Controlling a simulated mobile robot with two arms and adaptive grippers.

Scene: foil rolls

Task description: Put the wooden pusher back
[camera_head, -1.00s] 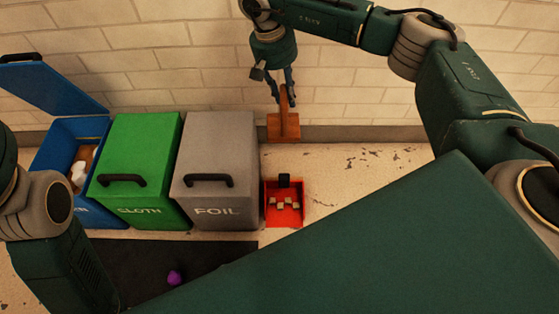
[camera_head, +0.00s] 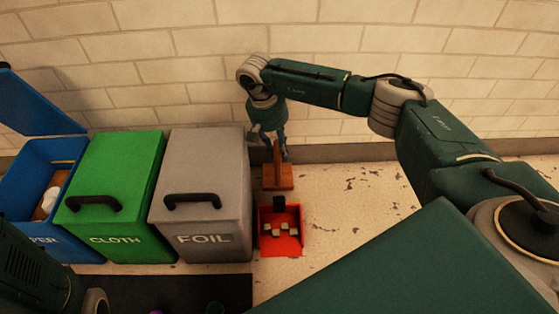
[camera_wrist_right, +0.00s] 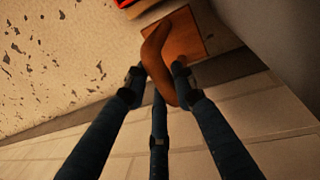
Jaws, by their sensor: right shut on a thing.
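The wooden pusher (camera_head: 278,178) is a brown block with an upright handle. It stands by the wall, to the right of the grey FOIL bin and behind the red tray. My right gripper (camera_head: 274,149) comes down over it and is shut on its handle. In the right wrist view, the fingers of my right gripper (camera_wrist_right: 157,80) are around the curved handle of the pusher (camera_wrist_right: 180,42), with the flat block beyond. Whether the block touches the floor is hard to tell. My left gripper is not in view.
The red tray (camera_head: 292,246) holds several small pale blocks and has a black handle. The grey FOIL bin (camera_head: 205,165) and green CLOTH bin (camera_head: 112,170) are closed. The blue bin (camera_head: 22,190) has its lid open. A dark mat (camera_head: 180,290) lies in front. Floor right of the tray is clear.

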